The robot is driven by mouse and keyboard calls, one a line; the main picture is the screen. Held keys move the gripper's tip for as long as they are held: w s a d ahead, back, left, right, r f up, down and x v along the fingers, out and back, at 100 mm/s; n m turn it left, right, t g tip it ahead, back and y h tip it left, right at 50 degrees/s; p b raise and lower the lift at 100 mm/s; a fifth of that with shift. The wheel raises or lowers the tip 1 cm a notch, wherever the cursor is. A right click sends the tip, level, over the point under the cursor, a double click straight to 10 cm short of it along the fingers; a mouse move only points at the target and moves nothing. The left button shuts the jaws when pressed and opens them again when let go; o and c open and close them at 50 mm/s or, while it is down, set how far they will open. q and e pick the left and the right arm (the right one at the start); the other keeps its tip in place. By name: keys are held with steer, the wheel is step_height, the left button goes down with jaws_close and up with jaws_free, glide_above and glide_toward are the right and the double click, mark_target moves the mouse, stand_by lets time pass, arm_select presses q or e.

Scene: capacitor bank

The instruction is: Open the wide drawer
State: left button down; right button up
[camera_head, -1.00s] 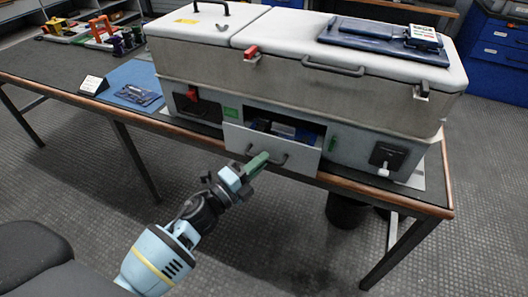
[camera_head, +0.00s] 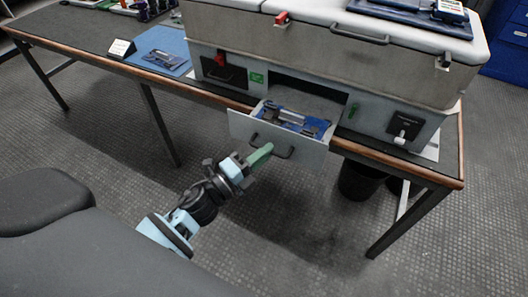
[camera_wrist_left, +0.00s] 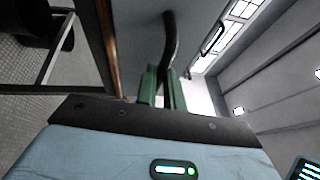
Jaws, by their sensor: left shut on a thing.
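The wide drawer (camera_head: 309,158) is in the lower front of the grey cabinet in the head view. It stands pulled out past the table edge, and blue and metal items (camera_head: 292,119) show inside it. A dark bar handle (camera_head: 287,153) is on its front panel. My left gripper (camera_head: 264,151) is shut on the handle, at its left part. In the left wrist view the green fingers (camera_wrist_left: 162,84) close around the dark handle (camera_wrist_left: 170,45). My right gripper is not in view.
The cabinet (camera_head: 330,55) stands on a dark table with a wooden edge (camera_head: 385,165). A blue mat (camera_head: 166,50) and a small sign (camera_head: 122,48) lie to the left. A black bin (camera_head: 360,180) is under the table. The floor in front is free.

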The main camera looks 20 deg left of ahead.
arm_select(q)
steer(key=c, duration=1.5)
jaws_free()
steer(key=shift+s, duration=0.1)
steer(key=b+v, duration=0.1)
steer(key=v, duration=0.6)
steer(key=shift+s+a, duration=0.2)
steer(key=shift+s, duration=0.05)
